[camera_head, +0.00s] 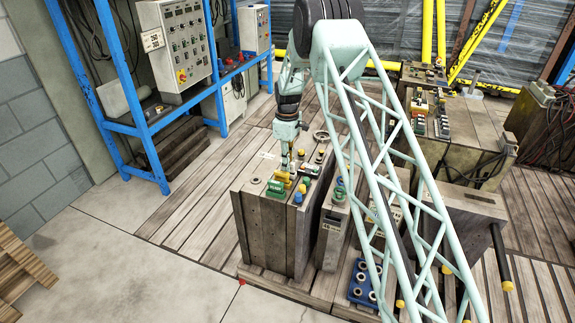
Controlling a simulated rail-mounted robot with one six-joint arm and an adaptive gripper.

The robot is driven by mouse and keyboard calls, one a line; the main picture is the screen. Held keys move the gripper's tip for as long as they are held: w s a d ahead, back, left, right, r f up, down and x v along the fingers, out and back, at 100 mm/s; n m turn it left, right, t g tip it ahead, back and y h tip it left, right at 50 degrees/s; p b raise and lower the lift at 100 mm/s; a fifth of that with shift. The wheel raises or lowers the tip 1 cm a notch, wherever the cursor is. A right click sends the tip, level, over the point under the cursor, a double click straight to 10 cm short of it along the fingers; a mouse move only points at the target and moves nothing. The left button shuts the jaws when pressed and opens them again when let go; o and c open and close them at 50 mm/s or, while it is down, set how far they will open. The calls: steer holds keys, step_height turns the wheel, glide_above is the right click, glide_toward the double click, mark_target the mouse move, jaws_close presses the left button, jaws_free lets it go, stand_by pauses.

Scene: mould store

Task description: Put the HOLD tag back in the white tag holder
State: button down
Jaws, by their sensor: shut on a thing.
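My gripper (285,166) is low over the top of a large grey-brown mould block (268,228) left of centre. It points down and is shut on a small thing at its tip. A yellow piece (284,178) shows right at the fingertips, beside a green fitting (275,188). It is too small to read any word on it, so I cannot confirm it as the HOLD tag. A small white piece (267,155) lies on the block's back left top; I cannot tell if it is the white tag holder.
Blue, green and yellow fittings (308,168) and a ring (321,136) crowd the block's top. Narrower blocks (332,235) stand close on its right. A blue rack (148,150) carries a control panel (177,45) at the back left. The plank floor (190,210) left of the block is clear.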

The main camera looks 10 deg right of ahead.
steer(key=shift+f, duration=0.3)
stand_by(0.4)
steer(key=c, duration=2.6)
jaws_free()
steer(key=shift+r, duration=0.15)
step_height(320, 180, up, 11)
steer(key=shift+r, duration=0.35)
